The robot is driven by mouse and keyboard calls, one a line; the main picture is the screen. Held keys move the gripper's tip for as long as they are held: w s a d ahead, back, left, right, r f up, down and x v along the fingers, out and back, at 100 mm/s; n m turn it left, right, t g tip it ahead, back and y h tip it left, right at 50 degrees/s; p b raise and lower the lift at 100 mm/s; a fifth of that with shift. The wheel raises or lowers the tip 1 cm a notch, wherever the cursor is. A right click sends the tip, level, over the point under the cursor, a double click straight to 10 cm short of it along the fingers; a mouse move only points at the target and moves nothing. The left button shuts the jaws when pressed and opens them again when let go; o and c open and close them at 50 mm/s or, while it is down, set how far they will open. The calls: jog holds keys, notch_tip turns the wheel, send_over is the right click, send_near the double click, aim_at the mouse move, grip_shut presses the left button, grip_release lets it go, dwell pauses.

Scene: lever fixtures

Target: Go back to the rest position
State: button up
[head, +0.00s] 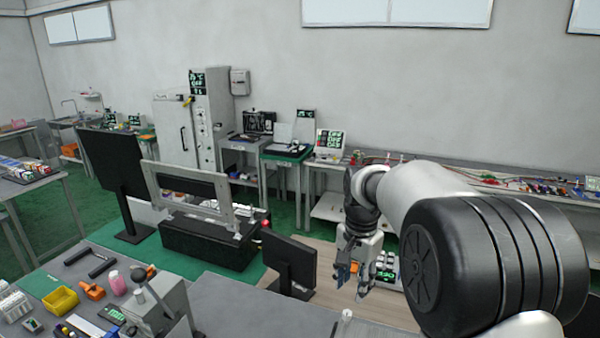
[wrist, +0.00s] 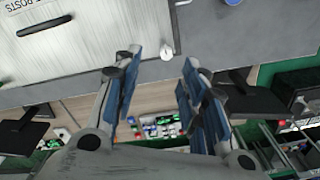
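My gripper (head: 353,280) hangs pointing down in the head view, right of centre, above the workbench area. In the wrist view its two blue-padded fingers (wrist: 158,75) stand apart with nothing between them, so it is open. A small white knob (head: 347,315) shows below it in the head view. The knob also shows in the wrist view (wrist: 167,49), beyond the fingertips and apart from them. A grey lever fixture (head: 165,305) with a dark-knobbed lever (head: 139,275) stands at the lower left.
A black monitor (head: 290,262) stands left of my gripper. A grey frame (head: 195,190) over a black box and a taller dark screen (head: 112,175) stand farther left. A yellow bin (head: 61,300) and small tools lie at the lower left. Cabinets and benches line the back wall.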

jog(key=s+r+n+t+b, duration=0.1)
jog(key=s+r+n+b, duration=0.2)
jog(key=s, duration=0.7)
jog(key=s+f+n+t+b, duration=0.1)
jog(key=s+f+n+b, duration=0.2)
jog(key=s, duration=0.8)
jog(key=s+f+n+t+b, duration=0.2)
jog(key=s+f+b, duration=0.4)
jog(key=s, duration=0.4)
jog(key=shift+s+d+f+n, duration=0.2)
jog(key=shift+s+f+n, duration=0.15)
jog(key=shift+f+n, duration=0.4)
